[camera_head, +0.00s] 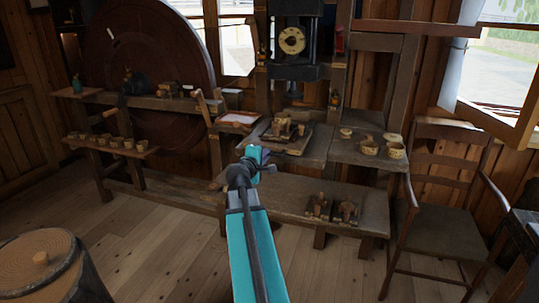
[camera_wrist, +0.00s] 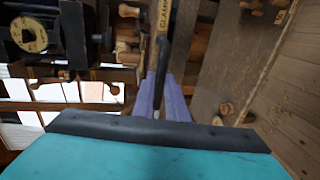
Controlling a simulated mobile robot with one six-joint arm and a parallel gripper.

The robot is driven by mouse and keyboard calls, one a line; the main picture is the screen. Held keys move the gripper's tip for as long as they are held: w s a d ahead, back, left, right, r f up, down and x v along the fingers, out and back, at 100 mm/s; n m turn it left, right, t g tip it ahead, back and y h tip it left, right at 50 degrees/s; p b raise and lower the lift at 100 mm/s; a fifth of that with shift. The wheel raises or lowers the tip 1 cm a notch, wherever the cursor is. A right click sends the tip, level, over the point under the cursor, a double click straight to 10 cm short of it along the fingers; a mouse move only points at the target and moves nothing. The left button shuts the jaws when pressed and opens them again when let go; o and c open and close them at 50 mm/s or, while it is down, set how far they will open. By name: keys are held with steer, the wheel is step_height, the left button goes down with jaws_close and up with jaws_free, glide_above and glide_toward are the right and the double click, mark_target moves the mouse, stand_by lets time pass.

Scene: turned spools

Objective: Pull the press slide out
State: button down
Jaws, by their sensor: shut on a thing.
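The press slide (camera_head: 296,149) looks like a dark tray-like board on the bench under the black press (camera_head: 291,73). Small wooden pieces (camera_head: 283,125) stand on it. My gripper (camera_head: 264,158) is at its front left edge, covering part of it. In the wrist view my gripper's two purple fingers (camera_wrist: 161,99) are shut on a thin dark part between them, which seems to belong to the slide. The exact contact is hard to make out. A strip lettered "CLAMP" (camera_wrist: 163,22) runs just beyond the fingertips.
Several wooden cups (camera_head: 396,151) stand on the bench's right part. Two dark blocks with wooden pegs (camera_head: 347,209) lie on the lower shelf (camera_head: 290,200). A chair (camera_head: 440,185) stands at the right and a round stump (camera_head: 45,270) at the front left. The floor between is clear.

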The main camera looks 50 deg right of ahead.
steer(key=shift+f+v, duration=0.25)
steer(key=shift+v, duration=1.1)
steer(key=c, duration=2)
jaws_free()
steer(key=shift+c, duration=0.2)
steer(key=shift+a, duration=0.1)
steer(key=b+v, duration=0.5)
steer(key=b, duration=0.1)
steer(key=shift+s+a, duration=0.15)
steer(key=shift+a, duration=0.2)
